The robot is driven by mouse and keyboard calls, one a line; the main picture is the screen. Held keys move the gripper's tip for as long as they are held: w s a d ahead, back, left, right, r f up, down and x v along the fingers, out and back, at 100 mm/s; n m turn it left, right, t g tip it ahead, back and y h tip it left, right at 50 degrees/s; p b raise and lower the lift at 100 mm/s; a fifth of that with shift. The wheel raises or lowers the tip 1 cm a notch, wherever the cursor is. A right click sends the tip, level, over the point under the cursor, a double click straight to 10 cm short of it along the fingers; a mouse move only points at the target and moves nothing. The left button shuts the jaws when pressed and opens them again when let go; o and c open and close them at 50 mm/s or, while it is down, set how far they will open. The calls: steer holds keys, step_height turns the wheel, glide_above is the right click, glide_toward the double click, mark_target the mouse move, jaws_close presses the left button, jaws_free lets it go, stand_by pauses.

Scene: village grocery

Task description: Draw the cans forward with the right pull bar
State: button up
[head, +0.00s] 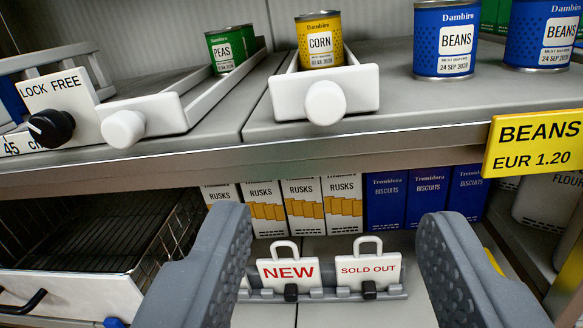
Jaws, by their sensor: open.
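The right pull bar (365,90) is a white front with a round white knob (325,103) at the edge of the upper shelf. A yellow corn can (319,42) stands upright in the lane behind it. The left pull bar (165,113) has a similar knob (124,129); a green peas can (229,50) stands far back in its lane. Any cans behind these are not visible. My gripper (332,220) is open and empty, its grey fingers spread wide. In the picture it is below the shelf edge and the right knob, apart from both.
Blue beans cans (445,40) stand right of the right lane. A yellow price sign (535,142) juts from the shelf edge. A LOCK/FREE plate with a black knob (50,127) is at left. NEW (288,271) and SOLD OUT (368,270) tags show between my fingers. A wire basket (75,290) is lower left.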

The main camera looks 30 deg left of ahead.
mark_target(325, 111)
steer(key=b+x, duration=0.1)
steer(key=x, duration=0.3)
steer(key=b+x, duration=0.1)
steer(key=x, duration=0.3)
steer(key=b+x, duration=0.1)
steer(key=x, duration=0.4)
steer(key=shift+f, duration=0.3)
steer(key=shift+w+a+r, duration=0.1)
steer(key=shift+w+a, duration=0.05)
steer(key=shift+w, duration=0.15)
